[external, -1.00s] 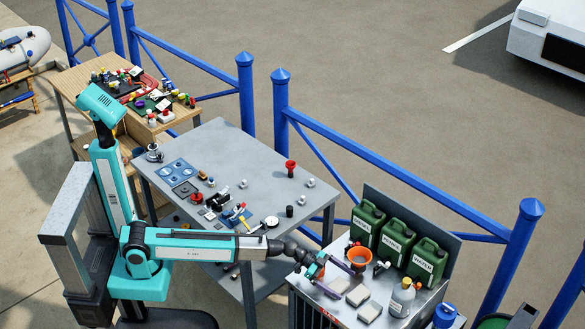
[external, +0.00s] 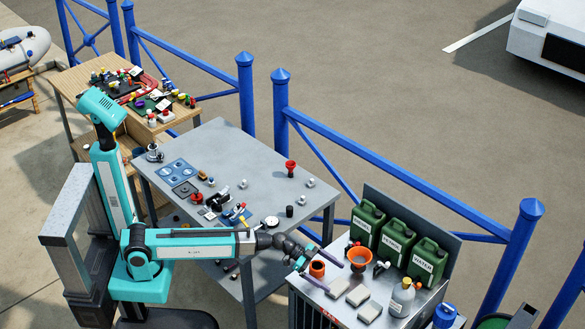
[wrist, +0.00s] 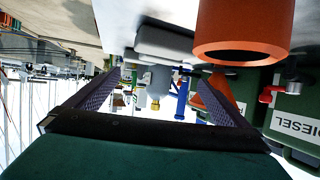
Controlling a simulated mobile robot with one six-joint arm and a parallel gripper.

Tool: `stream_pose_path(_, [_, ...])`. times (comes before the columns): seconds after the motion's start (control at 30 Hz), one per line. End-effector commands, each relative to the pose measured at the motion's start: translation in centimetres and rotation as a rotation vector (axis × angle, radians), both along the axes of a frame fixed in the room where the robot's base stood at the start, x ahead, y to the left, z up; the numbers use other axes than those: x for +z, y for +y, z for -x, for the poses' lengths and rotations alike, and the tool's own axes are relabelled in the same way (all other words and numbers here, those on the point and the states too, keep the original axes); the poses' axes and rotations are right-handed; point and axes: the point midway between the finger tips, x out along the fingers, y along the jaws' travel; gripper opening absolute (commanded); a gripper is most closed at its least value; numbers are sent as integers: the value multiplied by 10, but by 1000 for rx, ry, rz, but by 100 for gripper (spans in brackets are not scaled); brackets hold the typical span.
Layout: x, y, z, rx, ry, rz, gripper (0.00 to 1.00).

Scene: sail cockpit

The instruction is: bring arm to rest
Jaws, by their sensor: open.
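My gripper (external: 335,278) is at the left end of the grey cabinet top (external: 345,318), at the end of my outstretched arm. Its two long fingers are apart; in the wrist view my gripper (wrist: 151,73) is open with nothing held between the fingers. An orange cylinder (external: 317,268) shows between the fingers in the external view. In the wrist view the orange cylinder (wrist: 240,45) is large at the upper right, outside the finger gap. I cannot tell its exact clearance from the fingers.
An orange funnel (external: 360,258), three green cans (external: 398,240), pale blocks (external: 356,295) and a grey bottle (external: 403,297) crowd the cabinet. The grey table (external: 250,185) beside my arm holds small parts. A blue railing (external: 400,170) runs behind.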

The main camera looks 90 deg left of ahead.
Motion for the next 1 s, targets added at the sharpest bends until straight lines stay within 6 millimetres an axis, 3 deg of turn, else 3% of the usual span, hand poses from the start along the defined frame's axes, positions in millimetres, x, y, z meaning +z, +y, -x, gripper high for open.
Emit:
stream_pose_path(0.53, [1,-3,3,-1,10,21,100])
stream_pose_path(1.0, [22,-65,57,-27,282,511,100])
